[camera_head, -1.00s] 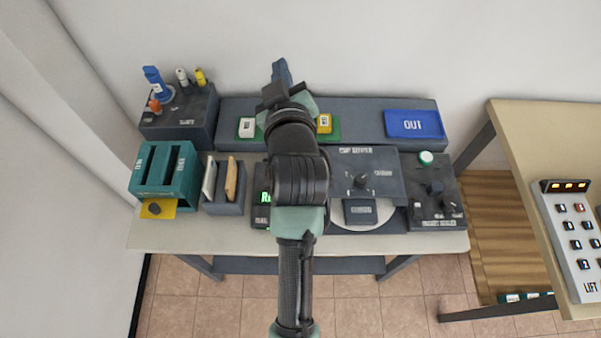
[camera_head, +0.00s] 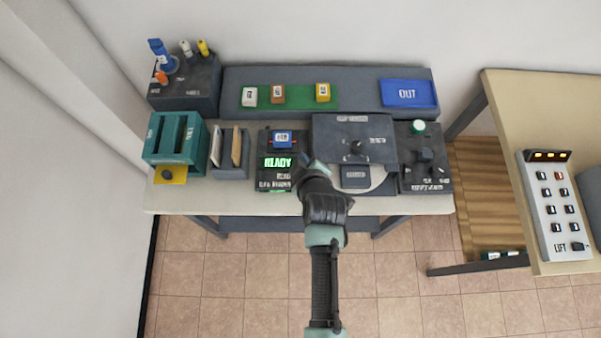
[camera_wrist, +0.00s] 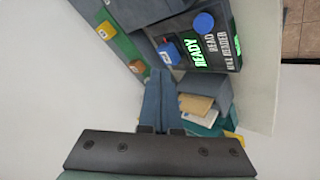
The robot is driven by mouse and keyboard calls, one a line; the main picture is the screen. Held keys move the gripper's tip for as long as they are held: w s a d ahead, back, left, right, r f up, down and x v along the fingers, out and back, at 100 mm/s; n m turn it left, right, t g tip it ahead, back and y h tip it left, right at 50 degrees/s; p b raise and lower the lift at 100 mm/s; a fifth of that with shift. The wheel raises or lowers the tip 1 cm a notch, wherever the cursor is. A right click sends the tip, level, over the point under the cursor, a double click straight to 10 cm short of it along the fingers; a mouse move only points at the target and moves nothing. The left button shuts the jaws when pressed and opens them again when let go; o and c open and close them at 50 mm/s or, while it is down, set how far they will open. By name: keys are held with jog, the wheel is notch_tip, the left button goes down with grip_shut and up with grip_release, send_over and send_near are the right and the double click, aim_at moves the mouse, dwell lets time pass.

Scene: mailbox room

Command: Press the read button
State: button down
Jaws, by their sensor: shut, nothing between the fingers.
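The dark reader (camera_head: 263,146) stands on the table, its green READY display (camera_head: 278,162) lit, with a READ label below it. A blue item with a white label (camera_head: 283,138) sits in its top; it also shows in the wrist view (camera_wrist: 168,53). In the wrist view a round blue button (camera_wrist: 203,22) sits beside the READ label. I cannot make out that button in the head view, where my arm covers the reader's right side. My gripper (camera_head: 304,161) is shut and empty, above the reader's right edge. Its blue-grey fingers (camera_wrist: 160,76) appear apart from the button in the wrist view.
Left of the reader are a holder with upright cards (camera_head: 236,147) and a teal box (camera_head: 172,138). Right of it stand a grey machine with a knob (camera_head: 355,130) and a dark box with a green button (camera_head: 417,127). A raised shelf (camera_head: 355,88) runs behind.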

jog(key=shift+f+b, duration=3.75)
jog(key=shift+f, duration=0.65)
jog(key=shift+f, duration=0.1)
jog(key=shift+f+b, duration=0.3)
jog(key=shift+b, duration=0.2)
jog(key=shift+f+b, duration=0.5)
jog(key=shift+r+p, duration=0.75)
jog(key=shift+r, duration=0.15)
jog(key=shift+r+p, duration=2.1)
jog(key=shift+r, duration=0.45)
